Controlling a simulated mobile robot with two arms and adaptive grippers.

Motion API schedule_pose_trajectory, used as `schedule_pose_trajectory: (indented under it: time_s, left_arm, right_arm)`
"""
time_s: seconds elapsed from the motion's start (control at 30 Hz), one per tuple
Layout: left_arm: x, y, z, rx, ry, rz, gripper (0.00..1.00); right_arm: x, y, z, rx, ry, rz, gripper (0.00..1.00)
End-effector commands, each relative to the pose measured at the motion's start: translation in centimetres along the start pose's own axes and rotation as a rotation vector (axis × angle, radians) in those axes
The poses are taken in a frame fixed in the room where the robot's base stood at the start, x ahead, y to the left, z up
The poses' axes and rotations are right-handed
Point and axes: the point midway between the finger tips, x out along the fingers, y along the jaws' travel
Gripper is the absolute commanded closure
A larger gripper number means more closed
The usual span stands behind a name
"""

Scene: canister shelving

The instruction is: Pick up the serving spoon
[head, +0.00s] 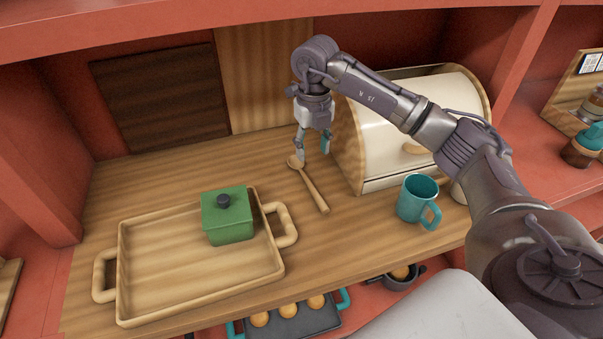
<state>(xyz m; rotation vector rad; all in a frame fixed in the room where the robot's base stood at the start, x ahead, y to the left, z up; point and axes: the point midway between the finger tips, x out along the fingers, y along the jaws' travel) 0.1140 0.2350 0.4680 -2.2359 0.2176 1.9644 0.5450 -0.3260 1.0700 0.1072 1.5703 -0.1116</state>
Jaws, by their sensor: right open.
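The wooden serving spoon (310,187) lies on the wooden shelf surface, its bowl end toward the back and its handle running down and to the right. My right gripper (313,152) points down over the bowl end of the spoon, its fingers apart with nothing visible between them. Whether a finger touches the spoon cannot be told from this view. My left gripper is not in view.
A cream bread box (437,117) stands close right of the gripper. A teal mug (417,199) stands in front of it. A wooden tray (122,255) with a green lidded pot (228,221) is at left. Dark and light boards (160,96) lean behind. Bare shelf surrounds the spoon's left side.

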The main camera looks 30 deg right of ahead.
Motion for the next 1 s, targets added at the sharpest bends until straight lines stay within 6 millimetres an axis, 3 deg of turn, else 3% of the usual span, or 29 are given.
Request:
schedule_pose_trajectory:
  time_s: [0.2, 0.3, 0.5, 0.7, 0.83, 1.0]
  left_arm:
    - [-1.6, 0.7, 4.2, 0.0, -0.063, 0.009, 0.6]
    - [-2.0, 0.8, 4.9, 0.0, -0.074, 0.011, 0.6]
    - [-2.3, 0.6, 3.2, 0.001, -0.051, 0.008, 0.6]
    - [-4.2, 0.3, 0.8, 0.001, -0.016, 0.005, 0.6]
    - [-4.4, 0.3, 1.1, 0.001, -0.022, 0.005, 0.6]
    - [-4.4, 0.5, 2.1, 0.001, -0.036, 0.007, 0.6]
  right_arm:
    - [4.3, 0.0, -0.2, -0.001, 0.006, 0.0, 0.5]
    - [5.8, 0.1, -0.1, -0.001, 0.004, 0.002, 0.5]
    - [7.1, 0.1, -0.1, -0.001, 0.002, 0.002, 0.5]
    - [9.8, 0.1, -0.1, -0.001, 0.007, 0.002, 0.5]
    - [11.5, 0.1, 0.0, -0.002, 0.002, 0.002, 0.5]
    - [12.2, 0.1, 0.1, -0.002, 0.001, 0.003, 0.5]
